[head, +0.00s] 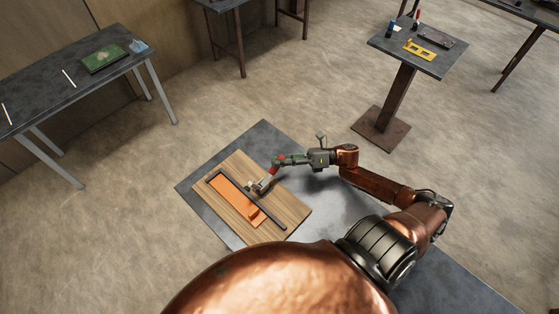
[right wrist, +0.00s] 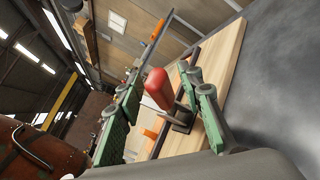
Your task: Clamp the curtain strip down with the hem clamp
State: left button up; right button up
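The orange curtain strip (head: 232,201) lies on a wooden board (head: 293,208). A dark bar (head: 272,219) runs along the strip's right side. The hem clamp (head: 257,186) stands on the board beside the strip, with a dark body (right wrist: 181,119) and a red handle (right wrist: 157,86). My right gripper (head: 273,165) is at this handle. In the right wrist view its green fingers (right wrist: 160,80) stand apart on either side of the handle, with gaps showing. Whether the clamp presses on the strip is unclear. My left gripper is not in view.
The board lies on a grey tabletop (head: 262,139), clear around it. A side table (head: 75,90) at the left carries a green item (head: 104,59). A pedestal table (head: 385,42) at the upper right holds a yellow part (head: 420,50) and other items.

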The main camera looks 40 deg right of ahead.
grip_shut()
jog(key=shift+d, duration=0.1)
dwell(0.6)
